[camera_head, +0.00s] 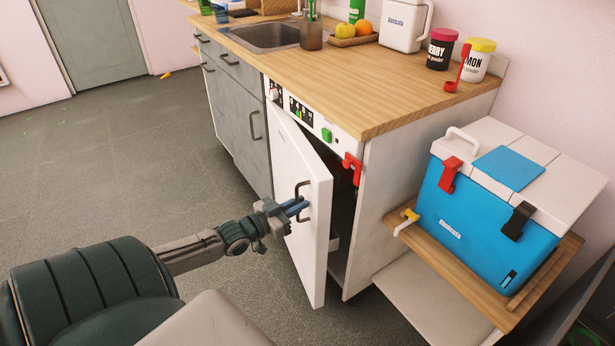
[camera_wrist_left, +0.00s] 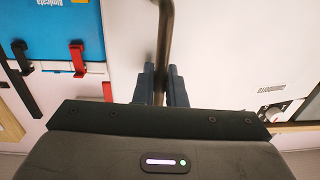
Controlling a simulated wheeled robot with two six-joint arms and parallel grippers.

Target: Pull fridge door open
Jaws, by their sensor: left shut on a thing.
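The white fridge door (camera_head: 300,195) stands partly open under the wooden counter, with a dark gap along its right edge. Its dark bar handle (camera_head: 301,190) is on the front of the door. My left gripper (camera_head: 298,207) is shut on the handle; in the left wrist view the two fingers (camera_wrist_left: 159,88) close around the handle bar (camera_wrist_left: 166,35). The white door surface (camera_wrist_left: 235,50) fills the right of that view. The fridge inside (camera_head: 345,195) is mostly dark and hidden by the door. My right gripper is not in view.
A blue cooler (camera_head: 485,205) with a white lid stands on a wooden board (camera_head: 405,225) right of the fridge. Grey cabinets (camera_head: 235,105) are on the left. The counter (camera_head: 350,85) holds jars, fruit and a sink. The grey floor (camera_head: 130,140) to the left is mostly clear.

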